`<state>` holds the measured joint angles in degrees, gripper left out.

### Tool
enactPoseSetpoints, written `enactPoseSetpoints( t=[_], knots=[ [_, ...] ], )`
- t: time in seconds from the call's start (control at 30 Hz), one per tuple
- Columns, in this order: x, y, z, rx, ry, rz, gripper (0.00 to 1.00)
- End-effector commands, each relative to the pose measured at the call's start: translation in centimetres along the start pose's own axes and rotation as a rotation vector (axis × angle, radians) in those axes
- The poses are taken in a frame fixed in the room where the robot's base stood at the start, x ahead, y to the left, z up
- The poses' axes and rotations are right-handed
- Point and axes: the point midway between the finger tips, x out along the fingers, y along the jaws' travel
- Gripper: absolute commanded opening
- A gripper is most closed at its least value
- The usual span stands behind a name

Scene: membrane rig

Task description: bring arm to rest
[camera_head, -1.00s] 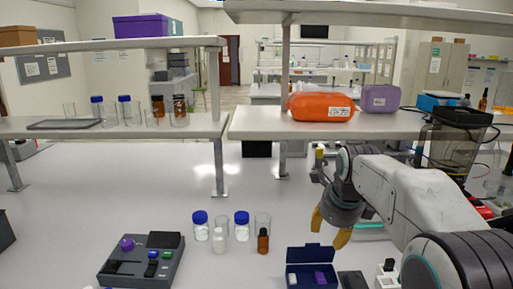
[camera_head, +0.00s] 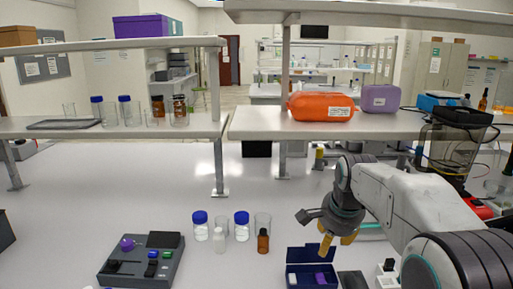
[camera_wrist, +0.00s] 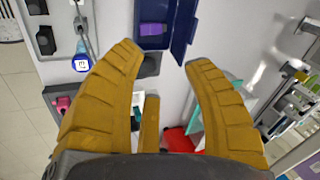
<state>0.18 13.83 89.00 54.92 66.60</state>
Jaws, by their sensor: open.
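My gripper (camera_head: 337,243) hangs from my arm at the right of the head view, with its yellow fingers pointing down. It is just above and behind the open dark blue box (camera_head: 310,277), which holds a purple piece and a white piece. In the wrist view my gripper (camera_wrist: 165,65) shows its ribbed yellow fingers spread apart with nothing held between them. The blue box (camera_wrist: 181,40) and its purple piece appear beyond the fingertips there.
Blue-capped bottles (camera_head: 201,226), clear glass and a small brown bottle (camera_head: 263,241) stand left of my gripper. A grey device with knobs (camera_head: 142,262) sits at front left. Shelves hold an orange case (camera_head: 321,107) behind. The middle left of the bench is clear.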

Motion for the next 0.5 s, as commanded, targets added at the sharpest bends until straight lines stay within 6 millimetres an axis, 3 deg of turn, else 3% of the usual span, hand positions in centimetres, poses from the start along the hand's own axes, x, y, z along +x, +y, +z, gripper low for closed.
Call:
enactPoseSetpoints(
  t=[0.23, 0.37, 0.5],
  knots=[
    [3.1, 5.6, 2.4, -0.545, -0.09, 0.111, 0.46],
    [3.1, 9.8, 4.2, -0.83, -0.16, 0.148, 0.46],
    [1.8, 15.8, 6.8, -1.098, -0.234, 0.164, 0.46]
  ],
)
